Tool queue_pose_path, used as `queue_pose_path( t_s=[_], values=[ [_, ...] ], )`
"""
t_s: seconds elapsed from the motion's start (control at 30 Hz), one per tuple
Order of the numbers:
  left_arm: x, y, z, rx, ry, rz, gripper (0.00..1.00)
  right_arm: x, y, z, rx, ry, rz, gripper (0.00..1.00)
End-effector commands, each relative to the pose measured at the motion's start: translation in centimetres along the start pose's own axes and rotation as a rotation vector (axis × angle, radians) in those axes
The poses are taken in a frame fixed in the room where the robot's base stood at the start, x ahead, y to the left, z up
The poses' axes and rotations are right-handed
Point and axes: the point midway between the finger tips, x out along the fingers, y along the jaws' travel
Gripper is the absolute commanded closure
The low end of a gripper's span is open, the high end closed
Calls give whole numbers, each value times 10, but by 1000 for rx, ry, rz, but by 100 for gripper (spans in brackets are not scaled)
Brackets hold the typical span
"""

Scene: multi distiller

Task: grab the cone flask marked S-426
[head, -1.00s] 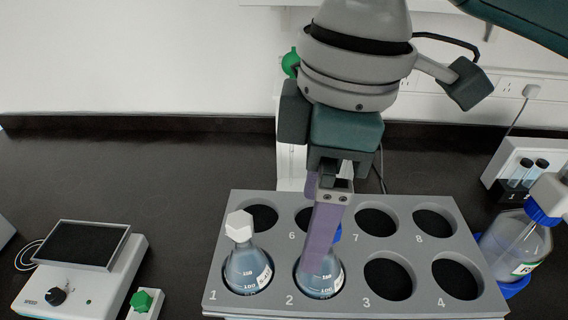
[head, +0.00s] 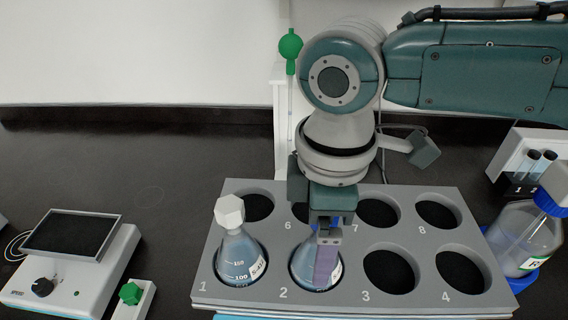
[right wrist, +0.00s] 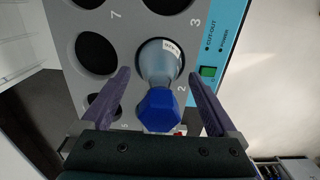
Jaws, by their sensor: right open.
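A conical flask with a blue cap stands in hole 2 of the grey rack; its glass body (head: 308,266) shows in the head view. My right gripper (head: 326,266) is above this flask, pointing down. In the right wrist view the right gripper (right wrist: 158,76) is open, with one purple finger on each side of the blue cap (right wrist: 158,110) and gaps on both sides. Another flask (head: 238,255) with a white cap stands in hole 1; its label cannot be read surely. My left gripper is not in view.
The rack (head: 212,262) has numbered holes; 3, 4, 7 and 8 are empty. A device with a dark screen (head: 72,234) stands at left beside a green-knobbed item (head: 130,293). A blue-collared bottle (head: 520,240) stands close to the rack's right side.

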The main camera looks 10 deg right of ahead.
Motion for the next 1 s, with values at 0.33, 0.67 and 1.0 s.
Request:
queue_pose_path(
  t_s=[0.33,0.67,1.0],
  values=[
    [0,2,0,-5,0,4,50,2,0,0,0,0,0,18],
    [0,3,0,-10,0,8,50,2,0,0,0,0,0,55],
    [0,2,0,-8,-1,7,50,1,0,0,0,0,0,94]
  ],
)
